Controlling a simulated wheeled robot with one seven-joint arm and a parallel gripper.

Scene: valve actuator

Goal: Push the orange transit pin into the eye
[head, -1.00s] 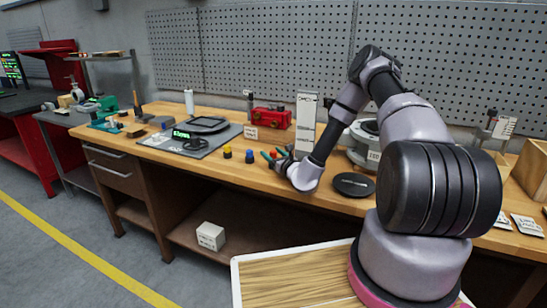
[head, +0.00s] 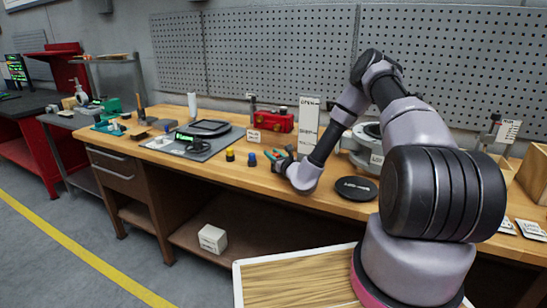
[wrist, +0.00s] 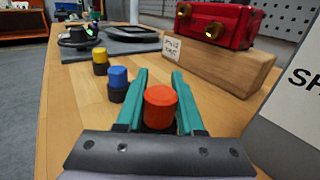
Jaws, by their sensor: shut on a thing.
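My gripper (wrist: 160,76) has teal fingers, shut on an orange-red round piece with a dark lower part, which I take to be the orange transit pin (wrist: 160,98). Its lower end is hidden behind the gripper's dark front. In the head view my gripper (head: 277,154) is low over the bench, just right of the blue-topped piece. A red body with brass fittings (wrist: 225,22) sits on a wooden block (wrist: 215,66) ahead and to the right, apart from the pin. It also shows in the head view (head: 270,120). I cannot make out the eye in either view.
A blue-topped piece (wrist: 118,78) and a yellow-topped piece (wrist: 100,58) stand close to my left finger. A grey mat (wrist: 110,47) lies beyond them. A white sign board (head: 308,124) stands close on the right. A black disc (head: 356,188) lies right of my wrist.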

